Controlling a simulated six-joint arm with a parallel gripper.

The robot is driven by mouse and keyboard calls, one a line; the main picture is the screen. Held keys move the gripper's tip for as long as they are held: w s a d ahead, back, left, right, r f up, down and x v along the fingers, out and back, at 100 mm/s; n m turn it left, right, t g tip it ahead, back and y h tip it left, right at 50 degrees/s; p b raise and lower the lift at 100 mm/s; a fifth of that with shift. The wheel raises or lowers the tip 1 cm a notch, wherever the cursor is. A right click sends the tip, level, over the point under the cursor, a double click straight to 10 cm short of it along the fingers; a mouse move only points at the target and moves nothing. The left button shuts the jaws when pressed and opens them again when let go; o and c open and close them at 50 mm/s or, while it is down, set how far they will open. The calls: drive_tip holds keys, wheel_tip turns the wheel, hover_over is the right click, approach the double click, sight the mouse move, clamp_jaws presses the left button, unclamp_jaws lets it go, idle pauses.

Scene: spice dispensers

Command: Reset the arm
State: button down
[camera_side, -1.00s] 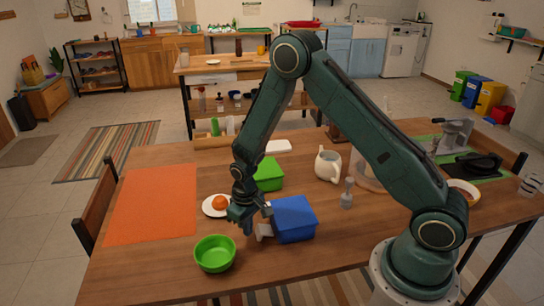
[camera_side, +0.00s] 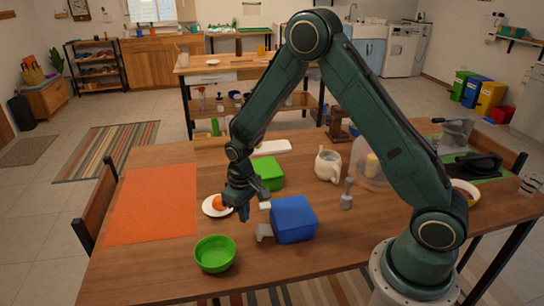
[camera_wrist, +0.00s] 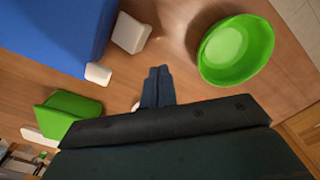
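My gripper (camera_side: 243,212) is empty above the table. Its two fingers (camera_wrist: 158,87) lie side by side in the wrist view, with nothing between them. A blue box-shaped dispenser (camera_side: 293,218) with a pale grey lever-like part (camera_side: 263,232) stands to the right of the gripper; in the wrist view the blue box (camera_wrist: 50,30) fills the upper left. A green box-shaped dispenser (camera_side: 268,173) stands behind the gripper, with a small white part (camera_side: 265,205) in front of it. A green bowl (camera_side: 215,254) stands in front of the gripper.
A white plate (camera_side: 209,208) with an orange item (camera_side: 219,202) is close to the gripper's left, partly hidden. An orange mat (camera_side: 152,203) lies at left, bare. A white jug (camera_side: 328,165) and a grey item (camera_side: 347,195) stand at right.

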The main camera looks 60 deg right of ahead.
drive_tip(key=shift+r, duration=0.3)
drive_tip(key=s+r+t, duration=0.1)
drive_tip(key=s+r, duration=0.3)
drive_tip(key=r, duration=0.6)
drive_tip(key=s+r+t, duration=0.2)
drive_tip(key=s+r, duration=0.2)
drive_tip(key=r, duration=0.6)
drive_tip(key=s+r+t, duration=0.1)
drive_tip(key=s+r, duration=0.3)
drive_tip(key=s, duration=0.4)
drive_tip(key=s+r+t, duration=0.1)
drive_tip(key=s+r, duration=0.3)
drive_tip(key=s, duration=0.5)
drive_tip(key=shift+a+t, duration=0.15)
drive_tip(key=shift+t, duration=0.15)
drive_tip(key=c, duration=2.2)
unclamp_jaws()
